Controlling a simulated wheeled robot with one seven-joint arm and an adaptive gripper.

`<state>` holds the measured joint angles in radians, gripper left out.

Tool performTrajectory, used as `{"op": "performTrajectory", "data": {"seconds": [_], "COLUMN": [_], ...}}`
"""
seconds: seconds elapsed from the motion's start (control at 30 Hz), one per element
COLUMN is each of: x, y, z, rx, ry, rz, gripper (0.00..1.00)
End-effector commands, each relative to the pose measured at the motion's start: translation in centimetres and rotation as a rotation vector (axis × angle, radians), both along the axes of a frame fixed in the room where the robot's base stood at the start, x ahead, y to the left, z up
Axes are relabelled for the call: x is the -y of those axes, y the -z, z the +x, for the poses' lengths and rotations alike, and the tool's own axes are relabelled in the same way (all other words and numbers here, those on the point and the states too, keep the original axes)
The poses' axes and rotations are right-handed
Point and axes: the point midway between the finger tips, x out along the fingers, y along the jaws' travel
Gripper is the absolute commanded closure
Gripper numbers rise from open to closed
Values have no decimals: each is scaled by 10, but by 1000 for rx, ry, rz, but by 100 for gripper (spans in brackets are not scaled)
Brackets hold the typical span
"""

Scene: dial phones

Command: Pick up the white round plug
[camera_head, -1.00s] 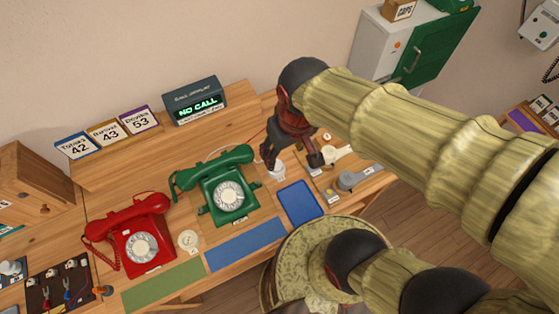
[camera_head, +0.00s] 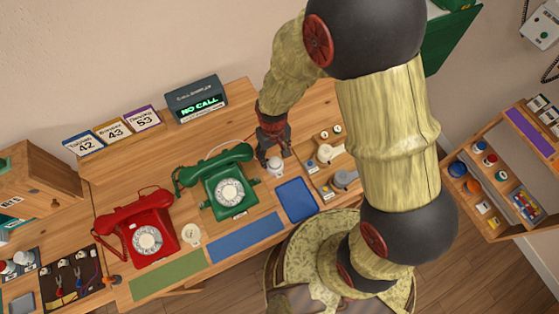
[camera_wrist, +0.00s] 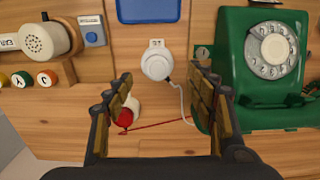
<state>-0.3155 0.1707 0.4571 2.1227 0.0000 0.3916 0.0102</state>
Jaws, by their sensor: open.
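The white round plug (camera_wrist: 157,64) lies on the desk between the blue pad and the green phone in the wrist view, with a pale cord running from it toward the phone. It also shows beside the green phone in the head view (camera_head: 275,167). My gripper (camera_wrist: 162,84) is open and empty, its fingers pointing down toward the desk, with the plug showing between and just beyond the fingertips. In the head view my gripper (camera_head: 274,152) is close to the plug, and I cannot tell whether they touch. A red-and-white piece (camera_wrist: 128,113) with a red cord lies near the left finger.
The green phone (camera_head: 226,190) stands close on the left, with the red phone (camera_head: 146,236) beyond it. A blue pad (camera_head: 296,199) lies in front, and a board with handset-like parts (camera_head: 325,153) is to the right. The call display (camera_head: 196,103) stands behind.

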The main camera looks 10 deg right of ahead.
Motion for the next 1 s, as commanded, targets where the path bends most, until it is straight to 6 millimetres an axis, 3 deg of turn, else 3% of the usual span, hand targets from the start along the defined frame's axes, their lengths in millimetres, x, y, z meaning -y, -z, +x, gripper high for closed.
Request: {"op": "performTrajectory", "data": {"seconds": [0.6,0.9,1.0], "x": [4,4,4], "y": [70,74,73], "z": [10,10,10], "rx": [0,1,1], "ry": [0,1,1], "rz": [0,0,0], "gripper": [44,44,50]}}
